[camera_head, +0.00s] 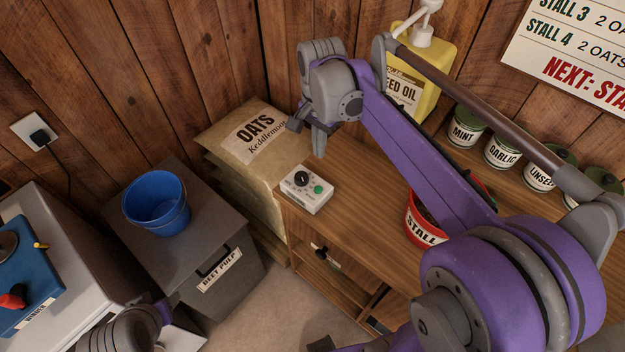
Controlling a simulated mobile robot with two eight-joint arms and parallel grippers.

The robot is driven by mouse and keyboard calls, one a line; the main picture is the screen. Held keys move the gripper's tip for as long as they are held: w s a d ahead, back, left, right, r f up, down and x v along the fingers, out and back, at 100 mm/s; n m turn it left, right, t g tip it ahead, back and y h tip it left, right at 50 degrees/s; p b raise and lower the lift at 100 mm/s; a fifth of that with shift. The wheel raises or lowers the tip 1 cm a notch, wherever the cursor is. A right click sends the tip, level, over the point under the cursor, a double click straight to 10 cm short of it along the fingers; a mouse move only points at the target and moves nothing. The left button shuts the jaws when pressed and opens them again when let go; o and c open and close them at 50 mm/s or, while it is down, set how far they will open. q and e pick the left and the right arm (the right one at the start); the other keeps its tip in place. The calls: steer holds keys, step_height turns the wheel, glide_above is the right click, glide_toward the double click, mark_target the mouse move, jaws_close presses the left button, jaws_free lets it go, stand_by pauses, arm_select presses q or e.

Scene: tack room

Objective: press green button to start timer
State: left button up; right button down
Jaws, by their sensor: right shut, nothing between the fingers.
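A small white timer box (306,192) sits on the left end of the wooden bench. It has a black dial (301,178) and a round green button (318,188) on its top face. My right gripper (318,148) is shut and empty, pointing down. In the picture it is just above and behind the timer, apart from the button.
An oats sack (215,150) stands left of the bench. A red tub (420,232) is partly behind my right arm, near a yellow oil jug (440,50) and several labelled tins (503,152). A blue bucket (157,205) stands on the beet pulp bin (215,262).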

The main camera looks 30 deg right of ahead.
mark_target(318, 189)
steer(key=shift+s, duration=0.1)
step_height(318, 189, down, 14)
steer(key=shift+f, duration=0.1)
stand_by(0.6)
steer(key=shift+b, duration=0.3)
